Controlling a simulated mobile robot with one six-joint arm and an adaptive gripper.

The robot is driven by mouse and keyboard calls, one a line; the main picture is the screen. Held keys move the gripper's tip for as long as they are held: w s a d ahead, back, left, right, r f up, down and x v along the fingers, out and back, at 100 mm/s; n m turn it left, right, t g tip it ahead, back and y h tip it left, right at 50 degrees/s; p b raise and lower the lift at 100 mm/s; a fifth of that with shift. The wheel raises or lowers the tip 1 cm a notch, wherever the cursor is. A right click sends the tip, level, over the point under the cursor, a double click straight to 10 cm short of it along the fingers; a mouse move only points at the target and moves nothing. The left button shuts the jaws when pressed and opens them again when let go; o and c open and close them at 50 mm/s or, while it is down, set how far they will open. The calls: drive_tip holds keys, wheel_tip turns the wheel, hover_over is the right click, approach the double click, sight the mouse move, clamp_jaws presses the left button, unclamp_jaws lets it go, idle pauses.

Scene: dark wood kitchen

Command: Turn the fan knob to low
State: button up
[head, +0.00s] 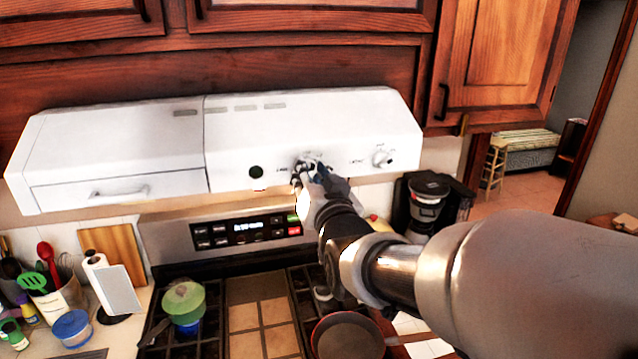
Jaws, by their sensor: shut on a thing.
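The white range hood (240,152) hangs under the wooden cabinets. On its front panel, a white round knob (382,158) shows at the right, with small markings too tiny to read. My gripper (303,166) reaches up from the lower right to the middle of the panel. Its fingers are shut at the spot left of the right knob, where small markings show above. They appear to be closed on the fan knob, which is mostly hidden behind the fingers. The knob's setting cannot be read.
Below is the stove with its control panel (245,229). A green-lidded pot (184,303) and a dark pan (347,338) stand on the burners. Utensils and a paper towel holder crowd the left counter.

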drive_tip(key=m+b, duration=0.5)
drive_tip(key=b, duration=0.2)
drive_tip(key=shift+m, duration=0.4)
drive_tip(key=shift+b, duration=0.4)
drive_tip(key=o, duration=1)
drive_tip(key=shift+o, duration=0.2)
drive_tip(key=shift+s, duration=0.1)
drive_tip(key=v, duration=1.2)
